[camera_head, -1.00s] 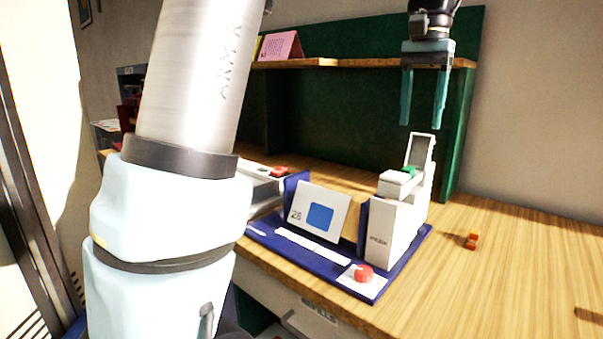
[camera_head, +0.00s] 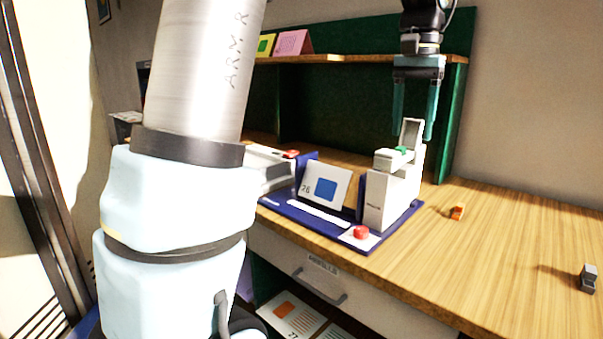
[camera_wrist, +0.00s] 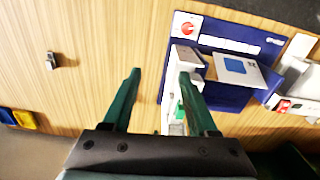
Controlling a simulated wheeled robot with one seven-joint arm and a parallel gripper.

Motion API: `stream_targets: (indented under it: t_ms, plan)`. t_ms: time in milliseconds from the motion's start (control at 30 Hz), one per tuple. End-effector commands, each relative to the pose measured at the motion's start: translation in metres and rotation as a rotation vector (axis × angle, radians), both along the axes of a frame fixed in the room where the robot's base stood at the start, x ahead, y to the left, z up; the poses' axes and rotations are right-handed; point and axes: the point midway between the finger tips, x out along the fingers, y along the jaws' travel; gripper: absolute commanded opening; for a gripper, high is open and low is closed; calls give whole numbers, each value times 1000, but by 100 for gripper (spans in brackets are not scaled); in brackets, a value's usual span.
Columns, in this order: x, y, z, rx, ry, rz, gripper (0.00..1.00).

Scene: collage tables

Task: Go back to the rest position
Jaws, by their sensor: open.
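My gripper (camera_head: 414,112) hangs above the desk at the upper right of the head view, fingers pointing down. Its two teal fingers are apart, with nothing held between them. In the wrist view the open fingers (camera_wrist: 158,95) spread over bare desktop and the white device. The white device (camera_head: 392,195) stands below and just behind the fingers in the head view, its lid raised and a green part on top. It stands on a blue base (camera_head: 290,207) with a card showing a blue square (camera_head: 325,187) and a red knob (camera_head: 361,232).
A shelf (camera_head: 345,58) with folded cards (camera_head: 292,43) runs behind. A drawer with a handle (camera_head: 320,292) and papers (camera_head: 290,315) lie below.

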Motion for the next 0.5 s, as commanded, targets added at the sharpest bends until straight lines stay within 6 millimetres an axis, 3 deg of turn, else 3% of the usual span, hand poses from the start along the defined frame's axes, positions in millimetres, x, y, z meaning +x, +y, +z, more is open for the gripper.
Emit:
stream_targets:
  t_ms: [267,367,500]
  plan:
    - [19,57,-55,-10,-16,117,59]
    - [22,88,-83,-16,-27,179,59]
    - [15,152,-136,-28,-47,301,59]
